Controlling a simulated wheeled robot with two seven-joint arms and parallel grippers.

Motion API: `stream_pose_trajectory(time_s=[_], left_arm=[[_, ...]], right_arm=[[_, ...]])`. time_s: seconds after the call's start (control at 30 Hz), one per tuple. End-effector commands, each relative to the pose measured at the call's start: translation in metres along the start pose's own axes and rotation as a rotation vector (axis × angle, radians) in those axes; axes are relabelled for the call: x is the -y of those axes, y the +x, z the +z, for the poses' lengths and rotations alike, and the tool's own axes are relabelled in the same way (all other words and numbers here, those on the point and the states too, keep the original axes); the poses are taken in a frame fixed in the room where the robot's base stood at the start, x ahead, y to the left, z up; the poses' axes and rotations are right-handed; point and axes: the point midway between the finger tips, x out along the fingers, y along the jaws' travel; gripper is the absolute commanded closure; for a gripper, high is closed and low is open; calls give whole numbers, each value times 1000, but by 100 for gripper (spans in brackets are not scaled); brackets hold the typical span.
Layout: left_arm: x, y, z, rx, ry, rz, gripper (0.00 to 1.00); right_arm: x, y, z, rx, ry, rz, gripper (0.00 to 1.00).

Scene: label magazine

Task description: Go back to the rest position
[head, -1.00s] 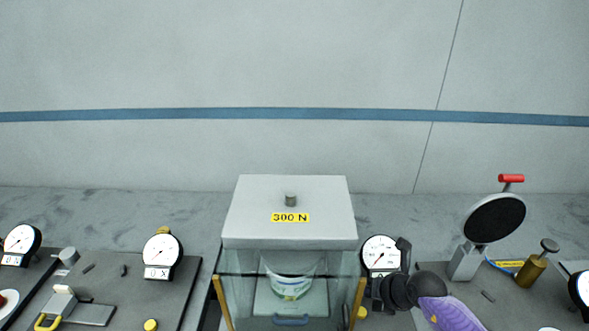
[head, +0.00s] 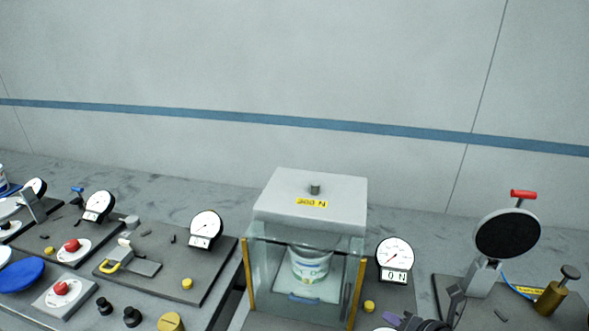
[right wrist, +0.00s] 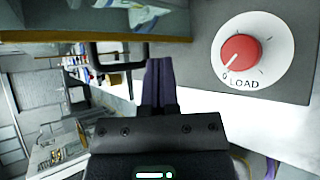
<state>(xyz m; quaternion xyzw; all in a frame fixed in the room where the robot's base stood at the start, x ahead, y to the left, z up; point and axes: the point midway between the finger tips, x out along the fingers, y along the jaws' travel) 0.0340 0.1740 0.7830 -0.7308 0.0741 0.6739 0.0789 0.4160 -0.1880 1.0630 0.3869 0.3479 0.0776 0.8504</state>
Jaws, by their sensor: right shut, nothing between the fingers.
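My right gripper (head: 392,317) shows at the bottom edge of the head view, below the gauge right of the glass-fronted press box. Only its upper parts show there; the rest is cut off by the frame. In the right wrist view its dark purple fingers (right wrist: 160,82) are together and hold nothing. They are beside a grey panel with a red LOAD knob, apart from the knob. My left gripper is in neither view.
The box (head: 311,192) labelled 300 N holds a white tub (head: 310,266). A dial gauge (head: 394,252) and a round black disc on a stand (head: 507,233) are to its right. A red knob (right wrist: 240,54) shows beside my fingers. Several gauges and knobs fill the left bench.

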Motion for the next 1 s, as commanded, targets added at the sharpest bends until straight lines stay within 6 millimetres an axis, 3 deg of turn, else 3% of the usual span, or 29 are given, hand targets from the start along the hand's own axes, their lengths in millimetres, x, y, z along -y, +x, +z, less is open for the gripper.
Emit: stream_pose_trajectory(time_s=[0.13,0.27,0.37,0.47,0.57,0.7,0.83,1.0], left_arm=[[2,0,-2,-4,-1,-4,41],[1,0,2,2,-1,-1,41],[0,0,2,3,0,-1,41],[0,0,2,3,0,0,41],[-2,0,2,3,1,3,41],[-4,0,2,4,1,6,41],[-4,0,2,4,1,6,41],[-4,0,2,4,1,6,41]], right_arm=[[-45,-9,5,155,175,219,100],[-76,-34,21,358,447,409,100],[-78,-61,34,537,733,497,100],[-56,-88,34,715,1085,489,100],[-24,-106,12,844,1445,364,100],[6,-123,-48,901,1853,60,100],[11,-137,-105,852,2087,-243,100],[-4,-161,-169,706,2254,-618,100]])
